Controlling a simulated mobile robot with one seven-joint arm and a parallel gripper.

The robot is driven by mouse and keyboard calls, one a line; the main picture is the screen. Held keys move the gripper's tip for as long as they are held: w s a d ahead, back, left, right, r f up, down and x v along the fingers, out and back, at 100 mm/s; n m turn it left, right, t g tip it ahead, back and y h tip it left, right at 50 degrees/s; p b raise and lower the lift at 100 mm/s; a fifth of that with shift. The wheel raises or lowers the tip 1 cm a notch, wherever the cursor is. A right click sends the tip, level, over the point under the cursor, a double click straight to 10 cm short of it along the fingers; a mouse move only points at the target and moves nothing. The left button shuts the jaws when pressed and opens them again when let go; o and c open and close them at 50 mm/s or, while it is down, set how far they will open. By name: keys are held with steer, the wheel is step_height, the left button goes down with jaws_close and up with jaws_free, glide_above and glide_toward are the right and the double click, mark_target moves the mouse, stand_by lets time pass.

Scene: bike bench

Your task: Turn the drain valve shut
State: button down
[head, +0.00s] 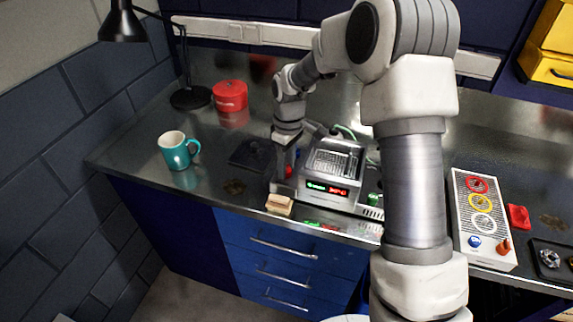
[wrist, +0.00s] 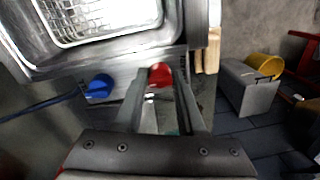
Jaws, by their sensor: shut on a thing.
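The metal cleaning tank (head: 340,162) with a wire basket and lit display stands on the bench. Its side carries a red valve handle (wrist: 160,72) and a blue handle (wrist: 98,87). I take the red one as the drain valve, though no label shows. My gripper (wrist: 160,86) points down beside the tank, with its fingers on either side of the red handle and closed on it. In the head view my gripper (head: 283,170) is at the tank's left side, and only a bit of red shows there. The exact angle of the handle is hard to tell.
A wooden block (head: 279,205) lies at the bench's front edge, close to my gripper. A teal mug (head: 175,152), a red tin (head: 230,96) and a dark pad (head: 250,154) are to the left. A panel with coloured rings (head: 482,215) is at right.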

steer(key=shift+w+r+n, duration=0.1)
steer(key=shift+n, duration=0.3)
steer(key=c, duration=0.8)
jaws_free()
steer(key=r, duration=1.7)
steer(key=shift+w+d+r, duration=0.2)
steer(key=shift+w+d, duration=0.1)
steer(key=shift+w, duration=0.05)
